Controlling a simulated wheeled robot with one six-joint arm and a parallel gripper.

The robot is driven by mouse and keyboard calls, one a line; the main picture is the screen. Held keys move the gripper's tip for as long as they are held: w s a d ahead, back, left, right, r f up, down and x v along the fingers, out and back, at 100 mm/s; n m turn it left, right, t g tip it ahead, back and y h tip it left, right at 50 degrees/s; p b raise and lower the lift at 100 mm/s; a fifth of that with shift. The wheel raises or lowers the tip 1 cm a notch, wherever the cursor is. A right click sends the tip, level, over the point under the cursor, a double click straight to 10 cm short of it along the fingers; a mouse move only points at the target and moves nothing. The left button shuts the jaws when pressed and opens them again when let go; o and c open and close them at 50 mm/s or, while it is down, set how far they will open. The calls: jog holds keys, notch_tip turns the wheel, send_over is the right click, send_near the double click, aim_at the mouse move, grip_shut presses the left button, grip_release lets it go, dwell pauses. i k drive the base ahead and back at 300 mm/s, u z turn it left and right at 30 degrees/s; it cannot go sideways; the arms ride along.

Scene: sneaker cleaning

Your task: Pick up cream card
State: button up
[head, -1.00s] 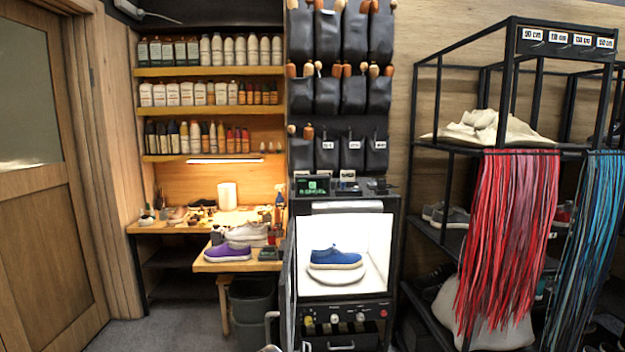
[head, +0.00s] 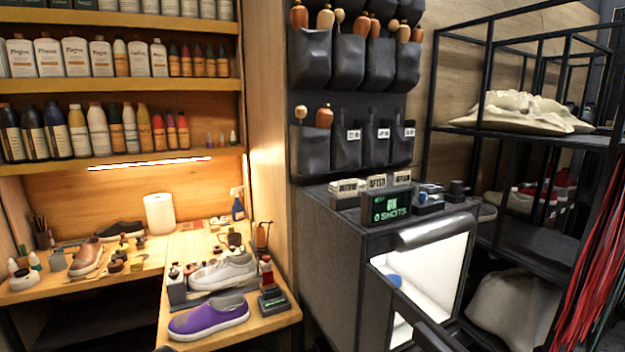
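Three small cream cards with dark lettering stand in a row on top of the black photo booth: a left one (head: 348,188), a middle one (head: 376,182) and a right one (head: 401,178). They stand behind a small black display (head: 390,207) with green text, which reads something like "SHOTS". I cannot tell which card the task means. My gripper does not show clearly in the head view, so its opening is hidden from me.
A purple sneaker (head: 209,317) and a white sneaker (head: 224,271) are on the wooden bench at left. Black pockets (head: 362,62) hang above the booth. A rack stands at right.

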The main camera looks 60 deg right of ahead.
aim_at(374, 182)
jog(key=i, duration=1.1)
jog(key=z, duration=2.45)
